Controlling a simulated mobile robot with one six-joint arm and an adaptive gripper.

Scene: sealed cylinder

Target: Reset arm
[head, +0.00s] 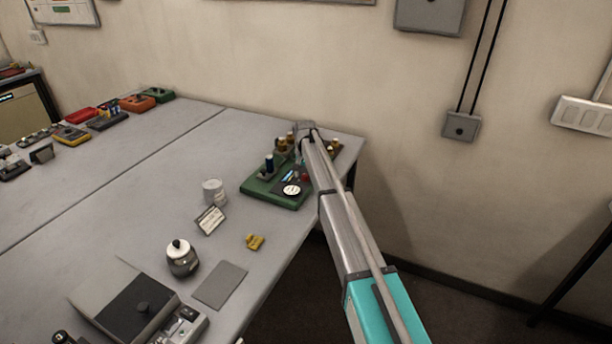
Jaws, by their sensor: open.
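My arm reaches in from the lower right, with a teal section and a grey metal section. My gripper (302,130) is at its far end, over the back right corner of the table. It is small in view and its fingers are hard to make out. It is open, and I see nothing held in it. A green board (262,189) with a dark blue cylinder (269,163) and a round white dial (291,190) lies just in front of it. Several brass-coloured pieces (283,146) stand beside the gripper; my arm partly hides them and the board's right side.
The grey table (150,190) also holds a white can (212,190), a small sign (210,220), yellow pieces (255,242), a lidded jar (182,259), a grey pad (219,285) and a dark-topped device (137,308). Coloured devices (138,103) line the back left. The table's middle is clear.

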